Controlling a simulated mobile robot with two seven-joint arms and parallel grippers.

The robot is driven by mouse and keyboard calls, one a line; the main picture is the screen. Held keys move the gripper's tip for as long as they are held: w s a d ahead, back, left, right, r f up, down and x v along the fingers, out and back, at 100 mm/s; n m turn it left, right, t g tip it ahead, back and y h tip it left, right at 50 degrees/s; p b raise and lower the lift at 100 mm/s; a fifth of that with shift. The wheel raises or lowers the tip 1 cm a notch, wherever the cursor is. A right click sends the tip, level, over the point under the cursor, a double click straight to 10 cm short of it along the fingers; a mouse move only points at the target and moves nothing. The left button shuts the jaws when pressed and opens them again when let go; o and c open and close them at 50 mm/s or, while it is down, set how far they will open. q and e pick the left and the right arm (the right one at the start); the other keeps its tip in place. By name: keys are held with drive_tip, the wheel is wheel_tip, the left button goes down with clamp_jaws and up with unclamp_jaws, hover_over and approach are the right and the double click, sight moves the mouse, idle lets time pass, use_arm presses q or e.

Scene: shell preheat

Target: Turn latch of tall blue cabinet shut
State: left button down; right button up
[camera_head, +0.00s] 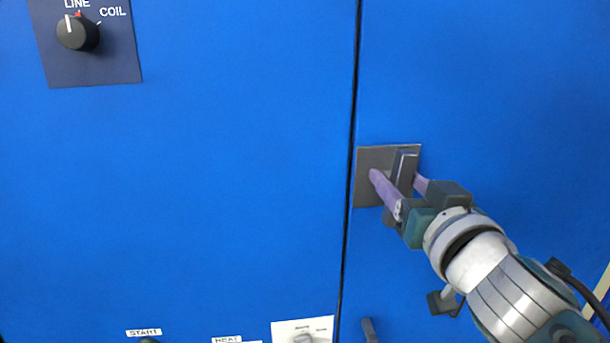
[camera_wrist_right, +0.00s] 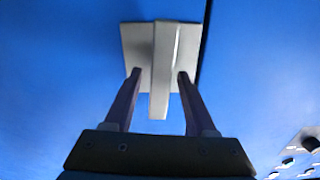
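The tall blue cabinet (camera_head: 480,90) fills the head view, with a dark near-vertical seam left of its latch. The latch (camera_head: 407,161) is a grey handle on a square grey plate (camera_head: 372,158). The handle stands roughly upright in the head view; it also shows in the right wrist view (camera_wrist_right: 160,90). My right gripper (camera_head: 395,175) has its two purple fingers around the handle, one on each side. In the wrist view, the left finger is apart from the handle; whether the right one touches it I cannot tell. My left gripper is out of view.
A dark selector knob (camera_head: 78,33) marked LINE and COIL is at the upper left. Small labels and a white plate (camera_head: 290,328) with a knob lie along the bottom. A dark handle (camera_head: 369,330) shows below the latch.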

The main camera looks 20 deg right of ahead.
clamp_jaws()
idle(0.4)
drive_tip(key=shift+n, duration=0.7)
drive_tip(key=shift+o, duration=0.4)
unclamp_jaws()
